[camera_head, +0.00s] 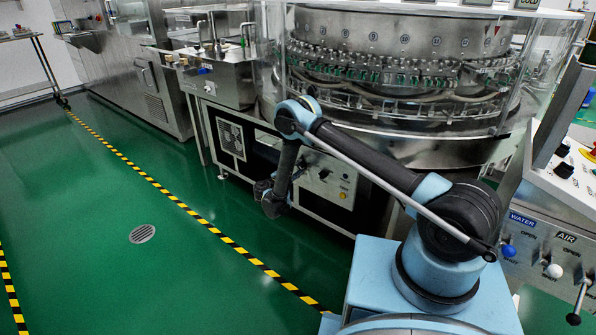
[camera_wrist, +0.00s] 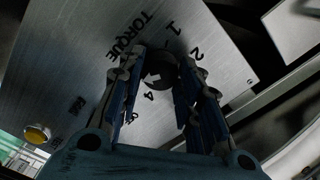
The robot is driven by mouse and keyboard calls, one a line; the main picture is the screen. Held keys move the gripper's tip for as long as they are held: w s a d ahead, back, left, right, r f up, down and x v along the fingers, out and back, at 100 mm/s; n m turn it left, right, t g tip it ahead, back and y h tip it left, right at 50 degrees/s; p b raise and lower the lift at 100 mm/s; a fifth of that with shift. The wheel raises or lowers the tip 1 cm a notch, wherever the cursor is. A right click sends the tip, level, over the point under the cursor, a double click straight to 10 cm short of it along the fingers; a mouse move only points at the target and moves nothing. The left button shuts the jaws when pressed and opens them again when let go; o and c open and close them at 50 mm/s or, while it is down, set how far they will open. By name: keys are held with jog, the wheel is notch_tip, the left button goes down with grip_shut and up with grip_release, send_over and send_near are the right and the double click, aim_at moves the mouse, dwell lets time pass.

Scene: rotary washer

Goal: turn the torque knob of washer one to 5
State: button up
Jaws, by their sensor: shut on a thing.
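In the wrist view, the black torque knob (camera_wrist: 159,67) sits on a brushed metal panel (camera_wrist: 75,75) marked TORQUE, with the numbers 1, 2 and 4 around it and a partly covered mark near the left finger. A pale mark on the knob faces toward the 4 side. My gripper (camera_wrist: 160,82) is shut on the knob, one finger on each side. The fingers hide parts of the scale. In the head view, my gripper end hangs low in front of the machine, and the knob in its grasp cannot be made out.
A yellow button (camera_wrist: 37,134) is on the panel at the lower left of the wrist view. In the head view, the large round washer (camera_head: 400,45) stands above. A control stand (camera_head: 545,225) with WATER and AIR levers is at right. Green floor (camera_head: 90,230) is open at left.

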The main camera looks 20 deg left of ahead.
jog(key=shift+d, duration=0.1)
dwell(0.4)
jog(key=o, duration=1.1)
jog(key=shift+c, duration=0.2)
jog(key=v, duration=1.2)
